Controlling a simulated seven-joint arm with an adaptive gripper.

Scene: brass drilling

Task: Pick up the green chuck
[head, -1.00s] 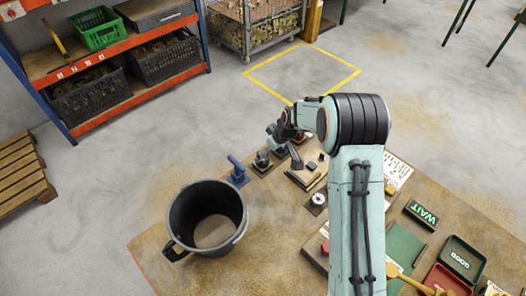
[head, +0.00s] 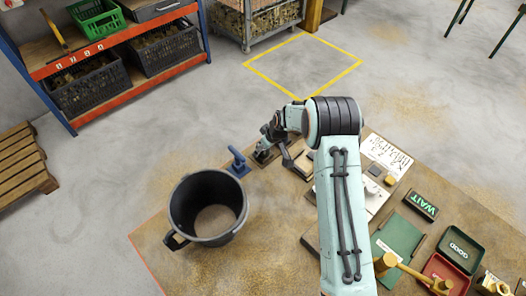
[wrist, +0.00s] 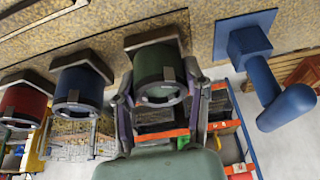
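The green chuck (wrist: 158,68) is a dark green cylinder with a bright metal ring, set against a dark square holder, in the upper middle of the wrist view. A blue chuck (wrist: 80,82) and a red chuck (wrist: 24,102) sit in similar holders to its left. My gripper (wrist: 160,88) is open, with one finger on each side of the green chuck. I cannot tell whether the fingers touch it. In the head view my gripper (head: 268,146) is at the far edge of the table, and the chucks are largely hidden by my arm.
A blue upright handle on a square base (wrist: 262,65) stands close to the right of my gripper; it also shows in the head view (head: 238,162). A large black bucket (head: 208,207) stands on the table (head: 262,258). Green and red trays lie at the right.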

